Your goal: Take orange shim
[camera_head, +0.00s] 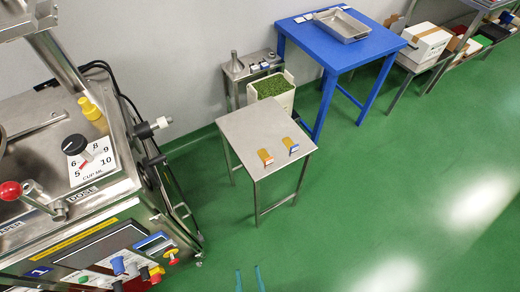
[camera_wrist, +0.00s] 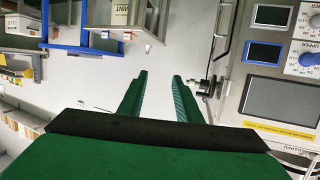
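The orange shim (camera_head: 265,156) lies on the small steel table (camera_head: 262,128), near its front right part in the head view. My gripper (camera_head: 249,279) shows only as two teal fingertips at the bottom edge of the head view, well short of the table. In the wrist view my gripper (camera_wrist: 160,76) has its two green fingers apart with nothing between them. I cannot make out the orange shim in the wrist view.
A large steel machine (camera_head: 75,215) with knobs and a panel stands at left. A blue table (camera_head: 345,48) holding a metal tray (camera_head: 342,25) stands behind the steel table. A white bin of green material (camera_head: 272,88) stands between. The green floor (camera_head: 380,200) at right is clear.

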